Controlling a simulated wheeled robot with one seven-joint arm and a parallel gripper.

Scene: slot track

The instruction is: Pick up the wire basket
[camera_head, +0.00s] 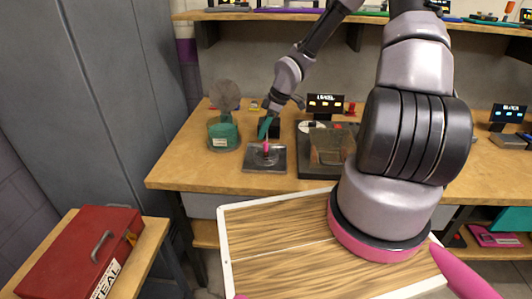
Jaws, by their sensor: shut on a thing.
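My gripper (265,133), with teal fingers, reaches down over the workbench, left of the middle of the view. It is shut on a small upright pink piece (266,148), like a handle. This piece stands over a dark grey square tray-like thing (252,165) on the bench. The details there are too small to tell whether the pink piece belongs to the wire basket. A brownish see-through box (328,147) sits in a black unit just to the right. I cannot tell whether that box is wire mesh.
A teal round container (223,135) stands left of my gripper on the workbench (190,165). A small lit display (325,104) stands behind. A shelf (345,20) runs above. A red toolbox (75,255) is at lower left. A wood-topped tray (280,250) is in front.

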